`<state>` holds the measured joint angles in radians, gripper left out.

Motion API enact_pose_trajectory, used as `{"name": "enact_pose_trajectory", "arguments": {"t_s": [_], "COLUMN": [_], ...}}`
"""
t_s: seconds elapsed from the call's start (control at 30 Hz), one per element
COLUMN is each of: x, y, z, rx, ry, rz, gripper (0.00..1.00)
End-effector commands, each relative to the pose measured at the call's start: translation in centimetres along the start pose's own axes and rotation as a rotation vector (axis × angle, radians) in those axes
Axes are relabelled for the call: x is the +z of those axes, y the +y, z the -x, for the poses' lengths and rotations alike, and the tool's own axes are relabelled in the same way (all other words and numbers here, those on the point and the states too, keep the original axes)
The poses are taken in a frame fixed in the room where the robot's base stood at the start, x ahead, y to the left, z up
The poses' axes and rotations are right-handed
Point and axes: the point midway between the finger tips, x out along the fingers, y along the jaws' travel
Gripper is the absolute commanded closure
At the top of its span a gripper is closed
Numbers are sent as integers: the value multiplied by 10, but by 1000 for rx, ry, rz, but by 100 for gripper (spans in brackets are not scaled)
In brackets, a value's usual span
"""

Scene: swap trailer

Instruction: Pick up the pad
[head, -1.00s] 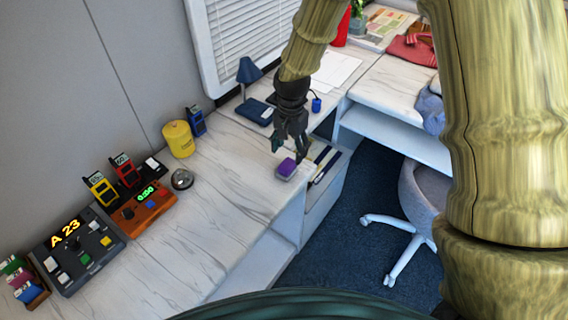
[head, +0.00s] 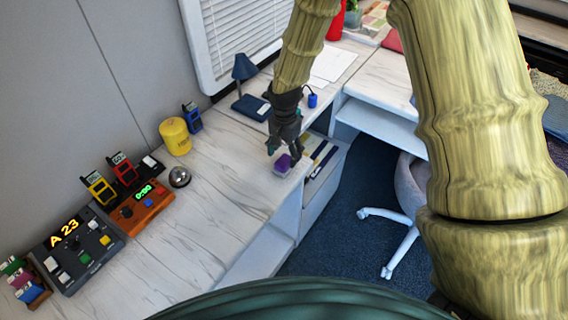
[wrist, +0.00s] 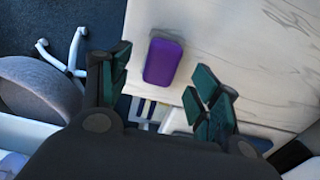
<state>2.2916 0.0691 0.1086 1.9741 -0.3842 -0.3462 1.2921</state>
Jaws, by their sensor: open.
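The pad is a small purple block (head: 282,165) with a paler base, lying near the edge of the marble-topped counter (head: 225,190). In the wrist view the purple pad (wrist: 163,62) lies ahead of the fingertips, between their two lines and nearer the left finger. My gripper (head: 283,148) hangs just above and behind the pad in the head view and covers part of it. In the wrist view my gripper (wrist: 165,85) has its fingers spread with nothing between them. I cannot tell the exact height of the fingertips over the pad.
An open drawer (head: 322,165) with pens stands beside the counter edge. A silver bell (head: 180,177), yellow canister (head: 175,136), blue lamp (head: 245,85) and orange timer (head: 143,207) stand on the counter. A chair (head: 408,190) is at the right. The counter around the pad is clear.

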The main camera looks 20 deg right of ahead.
Motion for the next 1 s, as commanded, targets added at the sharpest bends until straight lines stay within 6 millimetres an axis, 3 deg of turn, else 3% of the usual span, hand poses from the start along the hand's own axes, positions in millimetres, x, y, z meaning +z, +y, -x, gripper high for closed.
{"name": "enact_pose_trajectory", "arguments": {"t_s": [0.33,0.7,0.73,1.0], "x": [1,1,1,1], "y": [-2,-2,-2,-2], "z": [-33,-40,-40,-40], "rx": [0,0,0,0], "ry": [-1,0,0,0], "rz": [-1,0,0,0], "gripper": [38,38,39,85]}}
